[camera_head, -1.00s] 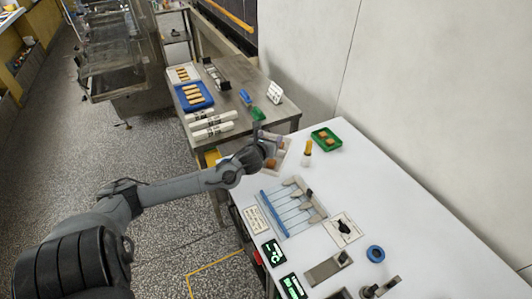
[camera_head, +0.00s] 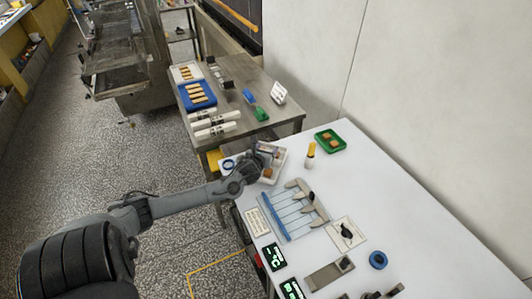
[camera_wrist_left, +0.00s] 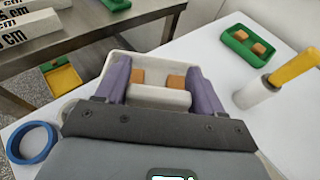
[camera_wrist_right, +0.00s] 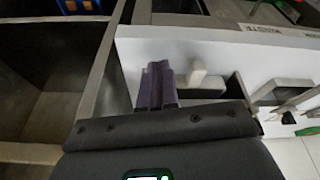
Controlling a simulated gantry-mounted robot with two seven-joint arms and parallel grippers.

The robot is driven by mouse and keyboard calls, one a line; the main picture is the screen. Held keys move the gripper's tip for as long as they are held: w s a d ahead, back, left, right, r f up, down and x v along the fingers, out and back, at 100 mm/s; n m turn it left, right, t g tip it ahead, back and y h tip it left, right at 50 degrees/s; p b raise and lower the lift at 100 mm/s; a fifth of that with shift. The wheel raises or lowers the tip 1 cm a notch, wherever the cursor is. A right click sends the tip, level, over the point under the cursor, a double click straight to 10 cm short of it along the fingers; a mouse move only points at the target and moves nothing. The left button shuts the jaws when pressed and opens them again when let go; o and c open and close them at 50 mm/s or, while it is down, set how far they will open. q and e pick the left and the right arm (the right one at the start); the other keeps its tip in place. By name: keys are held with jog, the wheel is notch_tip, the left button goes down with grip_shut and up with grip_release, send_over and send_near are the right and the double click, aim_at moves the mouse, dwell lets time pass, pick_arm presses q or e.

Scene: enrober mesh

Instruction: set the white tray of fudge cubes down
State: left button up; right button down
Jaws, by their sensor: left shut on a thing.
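The white tray (camera_wrist_left: 160,97) holds brown fudge cubes (camera_wrist_left: 176,81); two show in the left wrist view. In the head view the tray (camera_head: 281,158) is at the far left end of the white bench, partly hidden by my left gripper. My left gripper (camera_head: 262,163) is shut on the tray, with its purple fingers (camera_wrist_left: 160,88) at the tray's near part. I cannot tell whether the tray's underside touches the bench. My right gripper (camera_wrist_right: 157,88) shows in the right wrist view with its purple fingers together and nothing visible between them.
A steel table (camera_head: 245,95) stands beyond.

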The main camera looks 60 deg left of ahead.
pick_arm(q)
jog(key=shift+f, duration=0.6)
pick_arm(e)
jog(key=shift+f, duration=0.1)
jog(key=shift+a, duration=0.15)
pick_arm(q)
jog(key=shift+f, duration=0.15)
jog(key=o, duration=1.7)
